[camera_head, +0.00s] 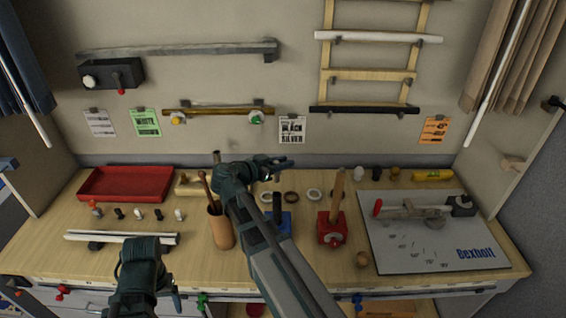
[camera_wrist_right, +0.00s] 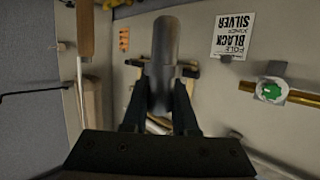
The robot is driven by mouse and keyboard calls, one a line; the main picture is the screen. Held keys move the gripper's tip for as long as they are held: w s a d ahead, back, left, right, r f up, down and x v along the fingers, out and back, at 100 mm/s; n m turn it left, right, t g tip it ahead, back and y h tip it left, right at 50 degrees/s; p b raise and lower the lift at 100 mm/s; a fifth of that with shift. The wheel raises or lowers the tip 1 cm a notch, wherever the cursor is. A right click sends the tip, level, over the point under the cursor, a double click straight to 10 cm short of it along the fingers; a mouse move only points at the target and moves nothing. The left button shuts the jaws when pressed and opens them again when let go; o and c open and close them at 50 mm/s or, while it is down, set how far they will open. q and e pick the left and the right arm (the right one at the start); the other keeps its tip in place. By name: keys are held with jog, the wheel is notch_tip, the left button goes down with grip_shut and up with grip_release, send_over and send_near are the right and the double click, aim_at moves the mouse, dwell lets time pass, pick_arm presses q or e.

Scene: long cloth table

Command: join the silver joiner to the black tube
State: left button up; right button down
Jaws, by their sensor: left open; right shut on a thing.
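My right gripper (camera_head: 284,162) is in front of the back wall at the middle of the table, its arm rising from the bottom centre. In the right wrist view it is shut on a grey cylinder (camera_wrist_right: 160,45), which looks like the silver joiner. I cannot make the joiner out clearly in the head view. The black tube (camera_head: 365,109) lies level on the wall below the wooden ladder frame, to the right of and above the right gripper, apart from it. My left gripper (camera_head: 172,292) is low at the front left; it is open and partly hidden by its wrist.
A red tray (camera_head: 125,184) is at the back left. A brown cup (camera_head: 221,230) stands beside my right arm. Red (camera_head: 331,229) and blue blocks (camera_head: 286,222) hold upright handles. A grey board (camera_head: 425,250) covers the right. A gold tube (camera_head: 215,112) hangs on the wall.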

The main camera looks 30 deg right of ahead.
jog(key=shift+f+b, duration=2)
jog(key=shift+f, duration=0.3)
jog(key=shift+f+b, duration=2.3)
jog(key=shift+b, duration=0.05)
jog(key=c, duration=0.6)
grip_release()
jog(key=p+v, duration=0.4)
jog(key=v, duration=1)
jog(key=shift+s, duration=0.1)
